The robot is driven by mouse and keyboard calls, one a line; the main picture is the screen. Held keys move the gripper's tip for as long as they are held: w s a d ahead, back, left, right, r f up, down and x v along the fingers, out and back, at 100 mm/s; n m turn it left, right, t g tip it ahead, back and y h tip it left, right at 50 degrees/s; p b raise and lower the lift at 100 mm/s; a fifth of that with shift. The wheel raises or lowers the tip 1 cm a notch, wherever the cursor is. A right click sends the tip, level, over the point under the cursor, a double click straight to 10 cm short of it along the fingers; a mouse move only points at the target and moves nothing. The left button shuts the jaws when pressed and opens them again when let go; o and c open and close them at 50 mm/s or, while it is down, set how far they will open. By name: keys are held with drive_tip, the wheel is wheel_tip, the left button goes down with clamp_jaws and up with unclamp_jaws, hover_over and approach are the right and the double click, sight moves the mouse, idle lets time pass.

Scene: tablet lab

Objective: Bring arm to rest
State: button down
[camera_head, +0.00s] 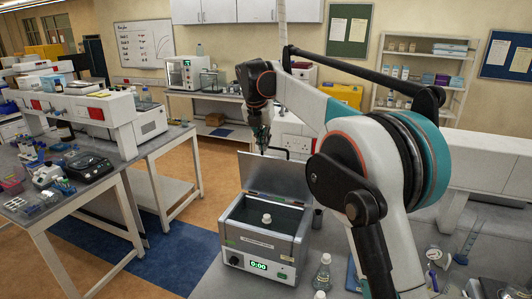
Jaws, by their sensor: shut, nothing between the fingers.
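My arm reaches up from the right and bends over to the left. My gripper (262,148) hangs at its end, pointing down, small in the head view. It is shut and empty, above and behind the raised lid (272,178) of a metal bath box (262,246). The box's display reads 0:00. A white-capped item (267,218) stands inside the box, apart from the gripper.
A clear bottle (323,272) stands right of the box, with a dark cup (318,216) behind it. Glassware (466,245) stands at far right. A lab bench (60,222) with instruments is at left. Open floor (215,180) lies between.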

wheel_tip(320, 180, up, 4)
drive_tip(key=s+d+f+m+b, duration=0.2)
drive_tip(key=s+d+m+b, duration=0.5)
drive_tip(key=s+d+m, duration=0.25)
drive_tip(key=s+d+f+m+t+y+b, duration=0.1)
drive_tip(key=s+d+f+m+b, duration=0.25)
drive_tip(key=s, duration=0.35)
drive_tip(key=s+d+f+m+b, duration=0.2)
drive_tip(key=s+d+f+m, duration=0.15)
drive_tip(key=s, duration=0.35)
drive_tip(key=s+d+f+m+t+b, duration=0.1)
drive_tip(key=s+f+m+b, duration=0.4)
drive_tip(key=s+f, duration=0.7)
drive_tip(key=s+d+f+m+t+b, duration=0.1)
drive_tip(key=s+d+f+m+b, duration=0.3)
drive_tip(key=s+f+m, duration=0.6)
wheel_tip(320, 180, down, 4)
drive_tip(key=shift+s+f+b, duration=0.25)
drive_tip(key=shift+s+b, duration=0.4)
drive_tip(key=shift+s, duration=0.2)
